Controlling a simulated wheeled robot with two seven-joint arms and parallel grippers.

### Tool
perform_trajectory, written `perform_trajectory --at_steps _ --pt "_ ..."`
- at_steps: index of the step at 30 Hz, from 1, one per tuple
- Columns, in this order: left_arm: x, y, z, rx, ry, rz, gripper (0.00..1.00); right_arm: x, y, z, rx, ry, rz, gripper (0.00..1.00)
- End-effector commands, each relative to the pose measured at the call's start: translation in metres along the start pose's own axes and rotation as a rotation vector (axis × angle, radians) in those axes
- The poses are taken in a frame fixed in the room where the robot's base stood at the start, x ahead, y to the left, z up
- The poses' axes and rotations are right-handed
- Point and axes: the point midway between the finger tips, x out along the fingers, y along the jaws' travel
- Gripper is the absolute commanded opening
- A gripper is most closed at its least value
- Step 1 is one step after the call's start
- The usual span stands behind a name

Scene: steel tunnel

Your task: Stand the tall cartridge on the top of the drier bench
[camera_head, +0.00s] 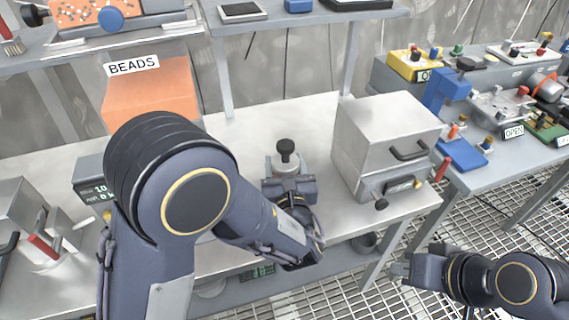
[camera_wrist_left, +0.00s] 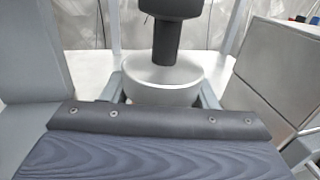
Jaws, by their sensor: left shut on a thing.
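A pale metal piece with a black knob on a stem (camera_head: 286,160) is upright over the drier bench; it looks like the tall cartridge. My left gripper (camera_head: 288,185) is shut on it from the near side. In the left wrist view the cartridge's round silver rim (camera_wrist_left: 160,92) sits between my two fingers, with the black stem rising from it. Its lower end is hidden behind the gripper, so I cannot tell whether it touches the bench top (camera_head: 262,122). My right gripper (camera_head: 396,272) is over the floor grating, right of the bench, apart from everything; its jaw opening is unclear.
A metal box with a handle (camera_head: 385,135) stands right of the cartridge. An orange BEADS box (camera_head: 150,95) is at the left. A shelf (camera_head: 300,18) spans above the back. A second table (camera_head: 485,178) with several devices is at the right. Bench top behind the cartridge is clear.

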Motion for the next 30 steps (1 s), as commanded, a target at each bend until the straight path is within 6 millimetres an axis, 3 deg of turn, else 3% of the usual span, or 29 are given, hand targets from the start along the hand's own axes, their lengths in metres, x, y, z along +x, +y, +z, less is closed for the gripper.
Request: perform_trajectory --at_steps 6,7,11,22,30 --pt "0.0 0.0 -0.004 -0.001 -0.002 0.0 0.03 0.004 0.002 0.002 0.0 0.0 0.0 0.0" --pt "0.0 0.0 -0.002 0.0 0.0 0.0 0.57 0.003 0.001 0.001 0.0 0.0 0.0 0.0" --pt "0.0 0.0 -0.002 0.0 0.0 0.0 0.74 0.002 0.001 0.001 0.0 0.0 0.0 0.0" --pt "-0.001 0.0 0.003 0.0 0.0 0.0 0.75 -0.002 -0.001 -0.001 0.0 0.0 0.0 0.0" --pt "-0.051 -0.002 -0.001 0.0 -0.001 -0.007 0.75 0.007 0.003 0.003 0.0 0.0 0.0 0.0"
